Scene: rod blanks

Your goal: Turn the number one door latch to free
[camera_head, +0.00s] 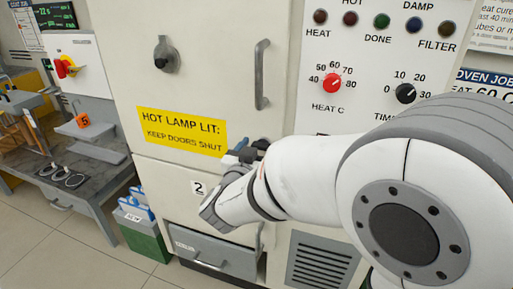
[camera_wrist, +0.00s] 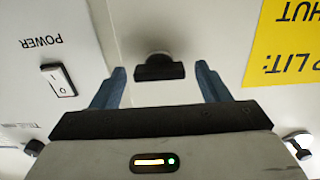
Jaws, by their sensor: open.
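I see no number one label; the latch is to the right of the yellow sign in the head view, partly hidden by my arm. My gripper (camera_wrist: 163,82) is open, with a blue finger on each side of the latch and clear gaps to the bar. In the head view my gripper (camera_head: 241,153) is close to the cabinet front. Another dark knob (camera_head: 165,58) is on the upper door.
A grey bar handle (camera_head: 262,75) stands out from the upper door. The yellow hot-lamp sign (camera_head: 182,127) is near that door's bottom edge. A "2" label (camera_head: 198,188) is below. A power switch (camera_wrist: 59,80) is close to one finger. A workbench (camera_head: 75,180) is at left.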

